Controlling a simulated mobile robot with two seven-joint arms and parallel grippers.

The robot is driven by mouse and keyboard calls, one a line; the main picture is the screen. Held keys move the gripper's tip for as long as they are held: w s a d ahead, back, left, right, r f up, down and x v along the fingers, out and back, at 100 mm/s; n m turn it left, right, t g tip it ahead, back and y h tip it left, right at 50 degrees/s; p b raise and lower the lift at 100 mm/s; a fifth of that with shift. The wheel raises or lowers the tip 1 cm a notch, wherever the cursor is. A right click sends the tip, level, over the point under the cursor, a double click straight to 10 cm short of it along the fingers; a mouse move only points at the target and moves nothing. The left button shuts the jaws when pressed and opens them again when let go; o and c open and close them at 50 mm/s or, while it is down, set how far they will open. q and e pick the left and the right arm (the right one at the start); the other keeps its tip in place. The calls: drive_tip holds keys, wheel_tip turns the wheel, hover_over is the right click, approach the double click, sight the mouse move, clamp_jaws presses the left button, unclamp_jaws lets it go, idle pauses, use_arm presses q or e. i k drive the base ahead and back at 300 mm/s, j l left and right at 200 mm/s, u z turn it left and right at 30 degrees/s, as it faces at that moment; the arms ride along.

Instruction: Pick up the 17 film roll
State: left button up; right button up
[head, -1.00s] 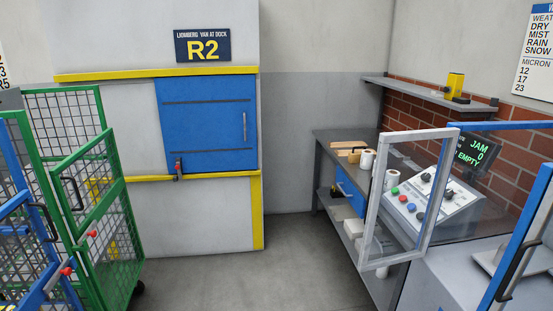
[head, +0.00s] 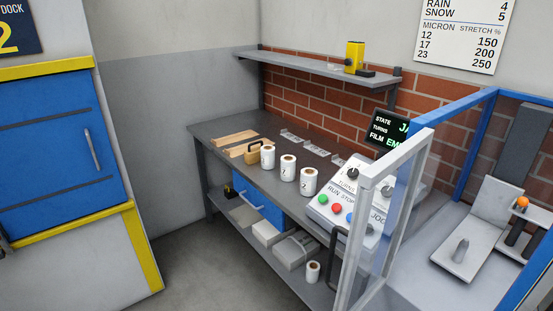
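Three white film rolls stand upright in a row on the grey workbench (head: 225,131): a left roll (head: 267,157), a middle roll (head: 288,168) and a right roll (head: 308,183). Each has a dark marking on its side, too small to read surely, so I cannot tell which is the 17 roll. A fourth white roll (head: 313,272) stands on the bench's lower shelf; its marking is unclear. Neither of my grippers is in view.
A control panel (head: 345,205) with coloured buttons stands right of the rolls, behind an open clear door with a grey frame (head: 365,220). A wall chart (head: 465,35) lists micron 12, 17, 23. Floor before the bench is clear.

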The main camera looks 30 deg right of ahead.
sight(288, 164)
drive_tip(key=i+j+z, duration=0.15)
drive_tip(key=i+z, duration=0.25)
drive_tip(key=i, duration=0.15)
drive_tip(key=i+j+z, duration=0.25)
drive_tip(key=i+z, duration=0.15)
drive_tip(key=i, duration=0.1)
